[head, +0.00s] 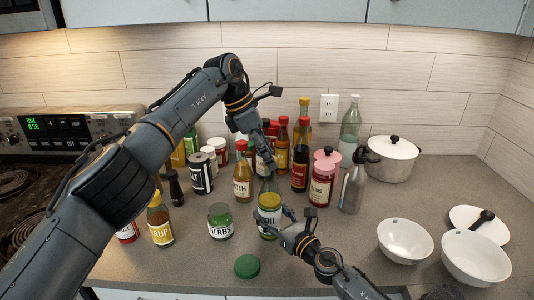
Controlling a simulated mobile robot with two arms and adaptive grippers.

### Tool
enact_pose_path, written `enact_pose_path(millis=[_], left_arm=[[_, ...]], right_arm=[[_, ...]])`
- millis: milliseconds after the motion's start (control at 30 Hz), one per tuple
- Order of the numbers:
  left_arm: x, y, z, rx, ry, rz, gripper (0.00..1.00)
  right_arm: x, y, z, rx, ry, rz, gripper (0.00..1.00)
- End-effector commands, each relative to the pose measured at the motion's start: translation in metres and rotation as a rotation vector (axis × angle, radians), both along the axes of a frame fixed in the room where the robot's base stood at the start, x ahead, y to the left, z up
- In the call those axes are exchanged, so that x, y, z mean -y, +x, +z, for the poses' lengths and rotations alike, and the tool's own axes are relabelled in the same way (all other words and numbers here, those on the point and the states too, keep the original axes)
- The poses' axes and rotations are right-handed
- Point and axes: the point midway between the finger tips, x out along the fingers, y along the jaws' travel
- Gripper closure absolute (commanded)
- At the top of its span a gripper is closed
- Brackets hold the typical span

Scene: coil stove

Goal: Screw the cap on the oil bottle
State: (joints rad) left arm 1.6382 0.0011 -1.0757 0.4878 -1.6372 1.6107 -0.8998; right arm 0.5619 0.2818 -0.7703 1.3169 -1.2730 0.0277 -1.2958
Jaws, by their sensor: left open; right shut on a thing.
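The oil bottle (270,202) stands near the front middle of the counter, with a yellow-green body, an "OIL" label and a narrow clear neck. My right gripper (272,222) comes from the lower right and is shut on its lower body. My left gripper (267,155) points down just above the bottle's neck and is open. It hides the bottle's mouth, and I cannot make out the cap or tell whether it touches the bottle.
A green lid (247,266) lies in front, near the herbs jar (220,222). Several sauce bottles and jars crowd behind and left. A grey bottle (353,187), pot (393,160) and white bowls (405,241) are at right. The stove (70,130) is at left.

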Motion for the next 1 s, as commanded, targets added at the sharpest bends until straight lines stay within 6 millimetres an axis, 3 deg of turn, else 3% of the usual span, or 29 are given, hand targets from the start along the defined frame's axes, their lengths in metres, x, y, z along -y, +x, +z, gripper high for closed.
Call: enact_pose_path(millis=[133,400,700,733,867,1000], left_arm=[[0.001,0.0,0.007,0.001,0.001,-0.001,0.45],[0.001,0.0,0.041,0.0,0.001,0.001,0.45],[0.0,0.0,0.045,0.0,0.001,0.0,0.45],[0.0,0.0,0.045,0.0,0.001,0.0,0.43],[0.0,0.0,0.045,0.0,0.0,0.0,0.18],[0.0,0.0,0.045,0.0,0.0,0.0,0.18]], right_arm=[[0.0,0.0,0.0,0.0,0.0,0.0,1.0],[0.0,0.0,0.0,0.0,0.0,0.0,1.0],[0.0,0.0,0.0,0.0,0.0,0.0,1.0],[0.0,0.0,0.0,0.0,0.0,0.0,1.0],[0.0,0.0,0.0,0.0,0.0,0.0,1.0],[0.0,0.0,0.0,0.0,0.0,0.0,1.0]])
